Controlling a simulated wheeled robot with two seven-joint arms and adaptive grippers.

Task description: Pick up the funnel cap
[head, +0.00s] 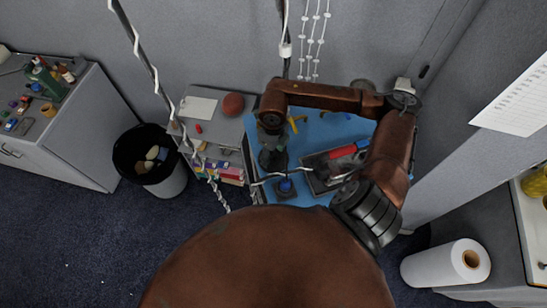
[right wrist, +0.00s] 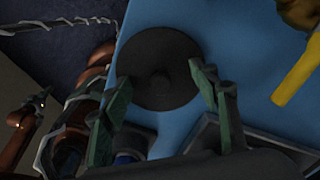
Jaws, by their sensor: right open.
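The funnel cap appears as a dark round disc with a small raised centre (right wrist: 158,70) on the blue table top (right wrist: 235,40) in the right wrist view. My right gripper (right wrist: 160,74) is open, with one green-padded finger at each side of the disc in the picture. I cannot tell whether the fingers touch it. In the head view my right gripper (head: 273,156) points down over the left part of the blue table, and the cap cannot be made out apart from it. My left gripper is not in view.
A dark tray with a red item (head: 342,153) lies right of the gripper. A blue object (head: 286,187) stands close in front. A yellow item (right wrist: 298,75) lies right of the disc. A low shelf with a reddish ball (head: 233,104) stands left, beside a black bin (head: 146,150).

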